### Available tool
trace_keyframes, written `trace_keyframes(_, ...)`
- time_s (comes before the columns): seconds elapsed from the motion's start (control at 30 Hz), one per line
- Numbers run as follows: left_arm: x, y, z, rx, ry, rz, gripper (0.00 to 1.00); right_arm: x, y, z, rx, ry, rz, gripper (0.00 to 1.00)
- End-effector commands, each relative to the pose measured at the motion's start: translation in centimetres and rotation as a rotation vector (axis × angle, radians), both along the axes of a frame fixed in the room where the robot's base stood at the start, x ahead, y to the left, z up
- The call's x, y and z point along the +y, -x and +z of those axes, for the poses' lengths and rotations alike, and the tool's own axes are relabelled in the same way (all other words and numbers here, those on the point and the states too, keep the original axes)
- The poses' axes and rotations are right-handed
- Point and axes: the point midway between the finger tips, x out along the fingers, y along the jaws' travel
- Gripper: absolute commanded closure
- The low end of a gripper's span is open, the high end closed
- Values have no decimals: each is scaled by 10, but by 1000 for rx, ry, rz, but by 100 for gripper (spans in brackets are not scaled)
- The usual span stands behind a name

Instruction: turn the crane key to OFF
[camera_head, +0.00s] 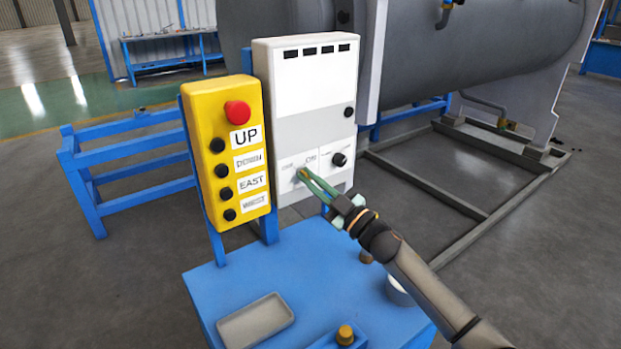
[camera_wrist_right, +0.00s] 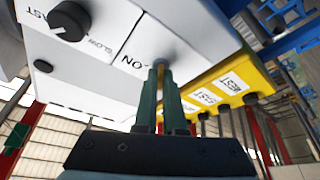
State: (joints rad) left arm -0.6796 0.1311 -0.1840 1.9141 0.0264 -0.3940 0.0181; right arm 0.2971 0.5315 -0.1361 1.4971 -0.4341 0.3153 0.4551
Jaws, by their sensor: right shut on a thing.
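The white control box (camera_head: 315,92) stands upright on a blue stand. A switch panel low on its front carries the crane key, at the spot where my right gripper (camera_head: 304,174) touches. My right gripper's green fingers are shut on the key. In the right wrist view the fingers (camera_wrist_right: 160,72) reach up to a round grey key mount (camera_wrist_right: 163,61), with a thin yellowish strip between them. The key itself is mostly hidden, and I cannot tell which way it points. The ON label (camera_head: 311,160) is just above the fingertips; the label to its left is too blurred to read. My left gripper is not in view.
A black knob (camera_head: 339,159) sits right of the key. The yellow pendant (camera_head: 226,150) with a red button (camera_head: 237,112) stands close on the left. Below, the blue table (camera_head: 212,282) holds a grey tray (camera_head: 256,320) and a brass-topped piece (camera_head: 345,335).

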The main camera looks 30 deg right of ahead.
Motion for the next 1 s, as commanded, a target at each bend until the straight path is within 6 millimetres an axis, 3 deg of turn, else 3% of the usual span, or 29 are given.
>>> trace_keyframes(0.4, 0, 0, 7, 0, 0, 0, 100, -2, -1, 3, -29, 191, -2, 100)
trace_keyframes(0.97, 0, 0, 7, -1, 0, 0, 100, -2, -1, 3, -33, 218, -3, 100)
trace_keyframes(1.0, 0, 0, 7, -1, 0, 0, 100, -2, -1, 3, -33, 218, -3, 89)
